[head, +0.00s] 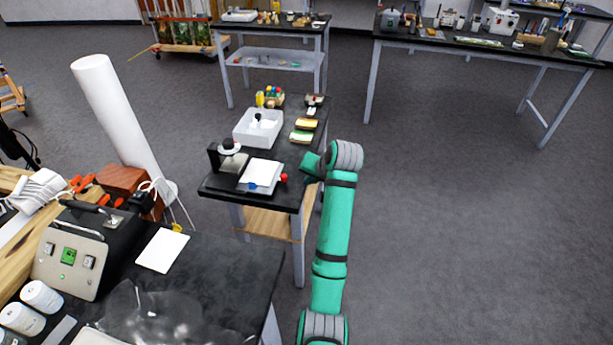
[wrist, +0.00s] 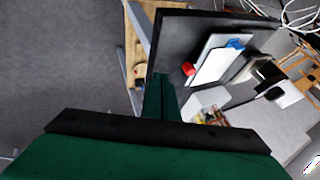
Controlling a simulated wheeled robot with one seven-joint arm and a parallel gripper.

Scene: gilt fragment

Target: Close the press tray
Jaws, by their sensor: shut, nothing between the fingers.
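The press (head: 214,157) is a black upright unit with a round white top, on a small black table. Its white tray (head: 262,175) sticks out at its right side, with a red knob (head: 284,178) at the outer edge and a blue patch at the front. The tray also shows in the wrist view (wrist: 211,65), with the red knob (wrist: 188,69) facing my fingers. My gripper (head: 308,162) is at the table's right edge, right of the knob and apart from it. In the wrist view my gripper (wrist: 160,84) is shut and empty; my own wrist hides much of the lower picture.
Behind the tray are a white bin (head: 258,127) with bottles, and sponges (head: 306,124) and small items along the table's right side. A nearer black bench (head: 215,265) holds a grey control box (head: 72,250). The floor right of my arm is clear.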

